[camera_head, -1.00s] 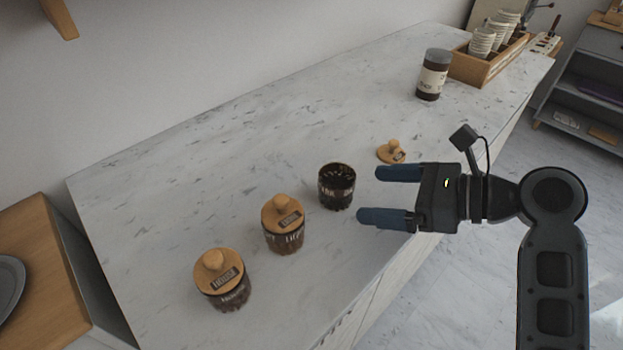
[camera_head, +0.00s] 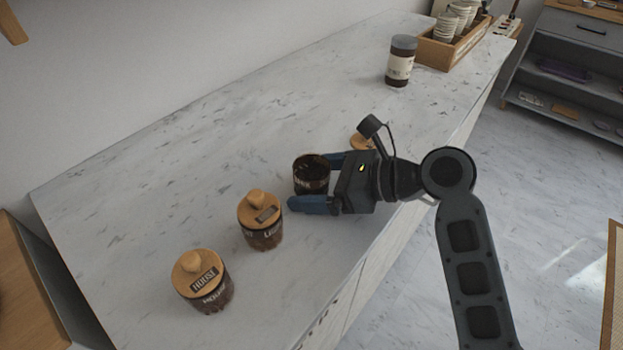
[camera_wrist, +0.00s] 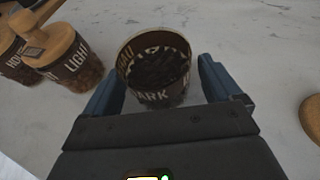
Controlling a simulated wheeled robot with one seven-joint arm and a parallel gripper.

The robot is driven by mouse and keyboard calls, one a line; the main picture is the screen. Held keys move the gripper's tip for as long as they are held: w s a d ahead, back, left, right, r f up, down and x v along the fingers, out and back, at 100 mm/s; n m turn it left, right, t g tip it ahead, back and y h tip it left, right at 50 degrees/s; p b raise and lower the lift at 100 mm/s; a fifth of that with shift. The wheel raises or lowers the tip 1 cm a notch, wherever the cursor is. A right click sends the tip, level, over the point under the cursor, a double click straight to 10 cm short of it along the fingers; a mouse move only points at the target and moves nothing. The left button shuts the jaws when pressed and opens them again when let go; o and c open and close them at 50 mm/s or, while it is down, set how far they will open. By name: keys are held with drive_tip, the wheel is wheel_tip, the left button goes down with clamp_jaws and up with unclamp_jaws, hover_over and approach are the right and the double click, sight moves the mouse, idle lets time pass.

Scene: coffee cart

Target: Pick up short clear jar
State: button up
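The short clear jar (camera_head: 312,174) is open-topped, holds dark coffee beans and has a dark label. It stands upright on the marble counter. In the wrist view the jar (camera_wrist: 156,66) sits just ahead of and partly between the two blue fingers, and the label reads "ARK". My gripper (camera_head: 318,183) is open, with one finger on each side of the jar; the near finger shows in front and the far one behind it. In the wrist view the fingers of my gripper (camera_wrist: 160,88) are apart, with gaps seen beside the jar.
Two wood-lidded jars, LIGHT (camera_head: 261,221) and HOUSE (camera_head: 203,281), stand to the left. A loose wooden lid (camera_head: 360,142) lies behind my gripper. A taller grey-lidded jar (camera_head: 400,62) and a wooden crate of cups (camera_head: 437,54) stand at the back. The counter (camera_head: 180,150) behind the jars is clear.

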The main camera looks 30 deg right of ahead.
drive_tip(key=c, duration=1.2)
drive_tip(key=shift+r, duration=0.1)
